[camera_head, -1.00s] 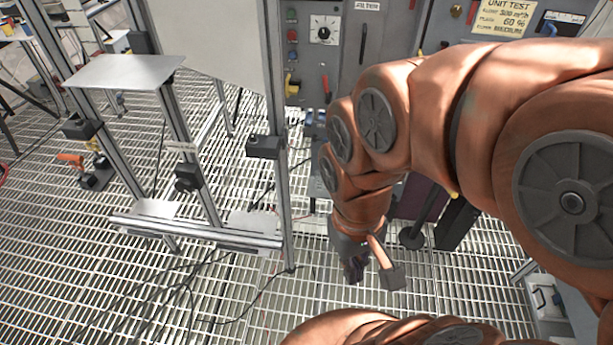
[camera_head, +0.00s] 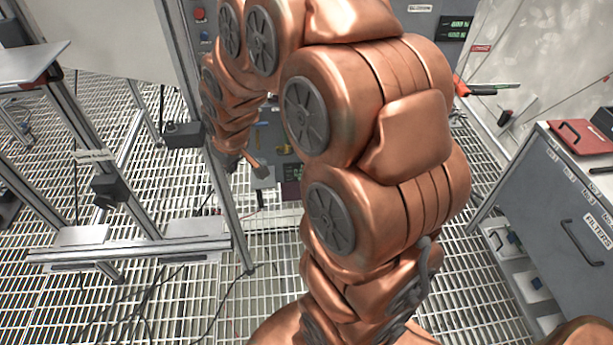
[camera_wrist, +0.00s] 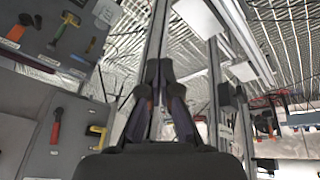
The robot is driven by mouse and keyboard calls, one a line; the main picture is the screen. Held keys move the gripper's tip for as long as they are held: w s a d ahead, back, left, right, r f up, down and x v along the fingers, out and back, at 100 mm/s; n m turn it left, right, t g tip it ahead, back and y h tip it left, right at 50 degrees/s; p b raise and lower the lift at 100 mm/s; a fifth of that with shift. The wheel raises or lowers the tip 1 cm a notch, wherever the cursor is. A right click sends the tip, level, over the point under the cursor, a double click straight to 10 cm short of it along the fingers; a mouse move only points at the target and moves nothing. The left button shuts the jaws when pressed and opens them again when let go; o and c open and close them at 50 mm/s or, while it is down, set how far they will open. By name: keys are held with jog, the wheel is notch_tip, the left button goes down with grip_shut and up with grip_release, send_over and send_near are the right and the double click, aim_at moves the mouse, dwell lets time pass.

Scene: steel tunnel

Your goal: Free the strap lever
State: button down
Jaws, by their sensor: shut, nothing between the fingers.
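My gripper (camera_wrist: 158,68) is shut and empty in the wrist view, its dark fingers meeting in front of a metal frame post (camera_wrist: 157,30). In the head view my gripper (camera_head: 228,162) is small and partly hidden by the arm, close to the right upright of the aluminium frame (camera_head: 232,225). I cannot make out a strap or say which part is the strap lever. The wrist view shows a red handle (camera_wrist: 57,125) and a yellow handle (camera_wrist: 96,140) on a grey panel (camera_wrist: 75,155). Neither touches the fingers.
A grey cabinet (camera_head: 560,200) stands at the right with a red case (camera_head: 580,138) on top. A red-handled tool (camera_head: 488,89) sits behind my arm. Cables lie on the grating floor (camera_head: 190,310). The wrist view shows several tools on a grey board (camera_wrist: 85,62).

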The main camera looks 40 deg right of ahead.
jog(key=w+d+f+n+t+h+b, duration=0.1)
jog(key=w+d+f+t+b, duration=0.3)
jog(key=w+d+f, duration=0.5)
jog(key=w+d+f+t+b, duration=0.2)
jog(key=w+d+f+b, duration=0.35)
jog(key=w+f, duration=0.45)
jog(key=w+d+f+t+h+b, duration=0.2)
jog(key=d+f+t+h+b, duration=0.3)
jog(key=d+f, duration=0.8)
jog(key=s+d+f+n+t+h+b, duration=0.1)
jog(key=s+d+f+t+b, duration=0.1)
jog(key=s+d+f+b, duration=0.45)
jog(key=s+d+f+t+h+b, duration=0.1)
jog(key=s+d+f+t+b, duration=0.3)
jog(key=f, duration=0.6)
jog(key=w+d+g+b, duration=0.2)
jog(key=w+d+b, duration=0.2)
jog(key=w, duration=0.4)
jog(key=shift+d, duration=0.45)
jog(key=shift+w+r, duration=0.1)
jog(key=shift+r, duration=0.05)
